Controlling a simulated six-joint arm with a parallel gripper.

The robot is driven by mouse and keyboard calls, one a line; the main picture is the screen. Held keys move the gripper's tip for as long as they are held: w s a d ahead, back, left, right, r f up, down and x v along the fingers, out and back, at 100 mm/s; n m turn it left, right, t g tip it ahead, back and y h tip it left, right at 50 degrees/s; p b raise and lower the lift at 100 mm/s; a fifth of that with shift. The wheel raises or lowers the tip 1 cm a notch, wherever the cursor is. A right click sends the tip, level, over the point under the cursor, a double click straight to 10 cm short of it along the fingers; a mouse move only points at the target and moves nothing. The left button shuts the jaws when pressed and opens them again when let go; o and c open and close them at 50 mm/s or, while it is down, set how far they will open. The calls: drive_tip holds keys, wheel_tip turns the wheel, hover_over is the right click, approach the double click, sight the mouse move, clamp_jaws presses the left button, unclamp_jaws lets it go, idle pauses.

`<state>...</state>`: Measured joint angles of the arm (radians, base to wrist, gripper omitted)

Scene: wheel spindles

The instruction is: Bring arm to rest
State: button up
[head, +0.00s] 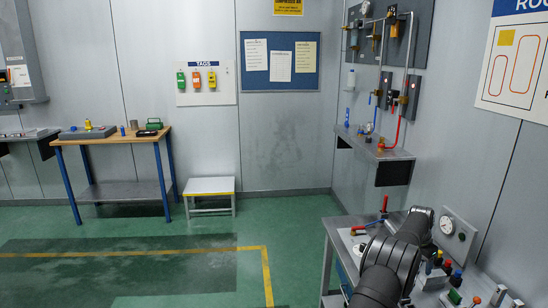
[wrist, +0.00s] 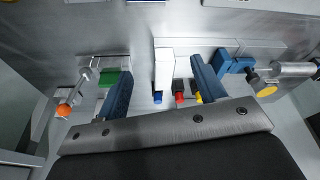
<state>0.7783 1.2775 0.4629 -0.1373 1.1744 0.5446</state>
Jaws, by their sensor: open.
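My arm (head: 390,262) shows in the head view as dark grey links over the metal bench at the lower right; its gripper end cannot be made out there. In the wrist view my gripper (wrist: 162,66) is open, with two dark blue fingers spread apart above a grey palm bar. A white block (wrist: 163,66) shows in the gap between the fingers, seemingly beyond them; no contact can be made out. Blue, red and yellow caps (wrist: 180,98) show near the right finger.
The metal bench (head: 343,240) carries a gauge (head: 447,226), a red-handled lever (head: 384,204) and several coloured knobs (head: 448,267). The wrist view shows an orange-tipped lever (wrist: 64,109) and a blue fitting (wrist: 234,64).

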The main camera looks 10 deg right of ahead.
drive_tip(key=w+a+f+n+t+y, duration=0.1)
drive_tip(key=w+a+f+n, duration=0.2)
drive_tip(key=a, duration=1.1)
drive_tip(key=w+a+f+n, duration=0.1)
drive_tip(key=w+a+n, duration=0.3)
drive_tip(key=a, duration=0.9)
drive_tip(key=s+a+f+n, duration=0.1)
drive_tip(key=s+a+n, duration=0.2)
drive_tip(key=a, duration=1)
drive_tip(key=s+a+f+n+t+y, duration=0.1)
drive_tip(key=s+a, duration=0.5)
drive_tip(key=a, duration=0.8)
drive_tip(key=shift+s+a+f+n, duration=0.2)
drive_tip(key=shift+s+f+n, duration=0.25)
drive_tip(key=shift+n, duration=0.55)
drive_tip(key=shift+o, duration=0.5)
drive_tip(key=shift+w, duration=0.1)
